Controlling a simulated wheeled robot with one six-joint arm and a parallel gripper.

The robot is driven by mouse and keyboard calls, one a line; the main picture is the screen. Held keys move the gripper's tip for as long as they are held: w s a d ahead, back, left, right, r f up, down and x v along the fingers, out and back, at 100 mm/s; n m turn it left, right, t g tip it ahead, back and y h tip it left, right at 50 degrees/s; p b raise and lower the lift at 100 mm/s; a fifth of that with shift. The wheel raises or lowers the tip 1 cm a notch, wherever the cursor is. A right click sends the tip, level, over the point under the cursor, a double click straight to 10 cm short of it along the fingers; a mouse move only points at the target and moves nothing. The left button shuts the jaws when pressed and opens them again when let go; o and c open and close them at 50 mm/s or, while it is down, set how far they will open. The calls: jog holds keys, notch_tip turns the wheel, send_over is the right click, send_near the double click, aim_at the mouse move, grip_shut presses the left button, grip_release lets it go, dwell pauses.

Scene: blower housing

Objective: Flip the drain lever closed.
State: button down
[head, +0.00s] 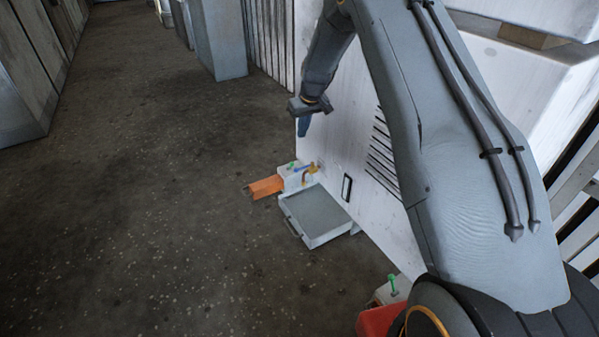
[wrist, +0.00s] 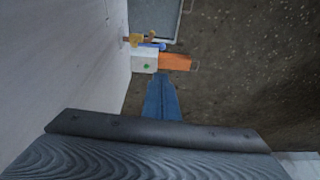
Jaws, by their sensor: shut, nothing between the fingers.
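The drain lever is most likely the small blue handle (head: 301,169) by a brass valve (head: 313,169) on the lower part of the white housing. In the wrist view the blue handle (wrist: 154,45) lies beside the brass fitting (wrist: 135,40), at the top centre. Its exact angle is too small to tell. My gripper (head: 302,134) is up beside the housing, above and apart from the valve. Its blue fingers (wrist: 161,82) are together and empty, pointing down toward the valve area in the wrist view.
A white box (head: 296,177) with a green knob and an orange block (head: 266,187) sits next to the valve. A grey tray (head: 316,214) with a handle lies in front. A red box (head: 379,320) stands at lower right. Open floor lies to the left.

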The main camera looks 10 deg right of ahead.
jog(key=w+f+b, duration=0.3)
jog(key=w+f, duration=0.3)
jog(key=f, duration=0.2)
jog(key=shift+w+d+f+n+t, duration=0.15)
jog(key=shift+n+t, duration=0.15)
notch_tip(320, 180, down, 10)
jog(key=b, duration=0.4)
jog(key=shift+s, duration=0.3)
jog(key=shift+f, duration=0.1)
